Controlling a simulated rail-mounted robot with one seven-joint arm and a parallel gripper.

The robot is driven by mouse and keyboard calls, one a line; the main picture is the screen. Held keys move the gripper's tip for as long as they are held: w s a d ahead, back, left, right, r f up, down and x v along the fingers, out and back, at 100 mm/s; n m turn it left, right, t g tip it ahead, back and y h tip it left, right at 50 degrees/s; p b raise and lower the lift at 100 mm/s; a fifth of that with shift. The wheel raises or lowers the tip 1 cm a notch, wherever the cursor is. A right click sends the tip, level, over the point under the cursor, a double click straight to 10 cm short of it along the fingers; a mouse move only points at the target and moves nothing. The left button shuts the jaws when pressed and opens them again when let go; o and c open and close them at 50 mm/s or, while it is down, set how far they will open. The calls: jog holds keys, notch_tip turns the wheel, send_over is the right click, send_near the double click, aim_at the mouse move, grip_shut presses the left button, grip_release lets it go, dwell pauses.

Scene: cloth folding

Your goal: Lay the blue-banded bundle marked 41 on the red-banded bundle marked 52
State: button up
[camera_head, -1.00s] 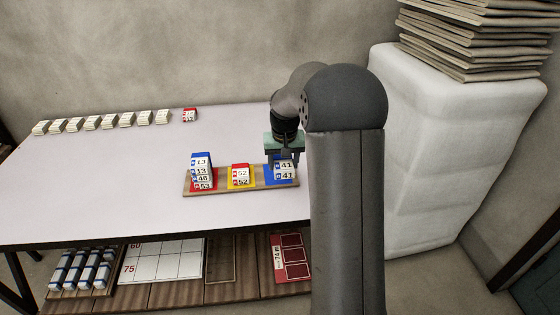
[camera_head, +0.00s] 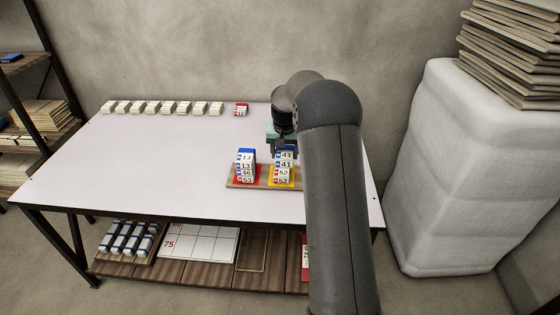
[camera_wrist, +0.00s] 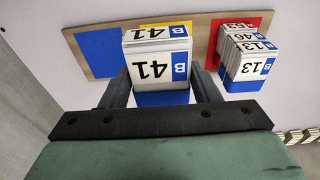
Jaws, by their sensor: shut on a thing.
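My gripper (camera_head: 284,150) is shut on the blue-banded bundle marked 41 (camera_head: 285,160). It also shows between the fingers in the wrist view (camera_wrist: 157,65). The bundle is level, directly over the red-banded bundle marked 52 (camera_head: 283,174), which sits on the yellow pad of the wooden board. Labels of both bundles show in the head view; I cannot tell whether the two touch. The bundle marked 52 is hidden in the wrist view. The blue pad (camera_wrist: 100,52) is bare.
A stack marked 13, 46 and 53 (camera_head: 246,166) stands close to the left on the red pad (camera_head: 236,181). Several pale bundles (camera_head: 168,108) and one red-banded bundle (camera_head: 241,110) line the table's back. The left of the white table (camera_head: 150,160) is clear.

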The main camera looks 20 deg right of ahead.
jog(key=p, duration=0.1)
send_over(282, 170)
notch_tip(282, 170, down, 6)
jog(key=shift+f, duration=1.65)
jog(key=shift+f, duration=0.15)
jog(key=o, duration=1)
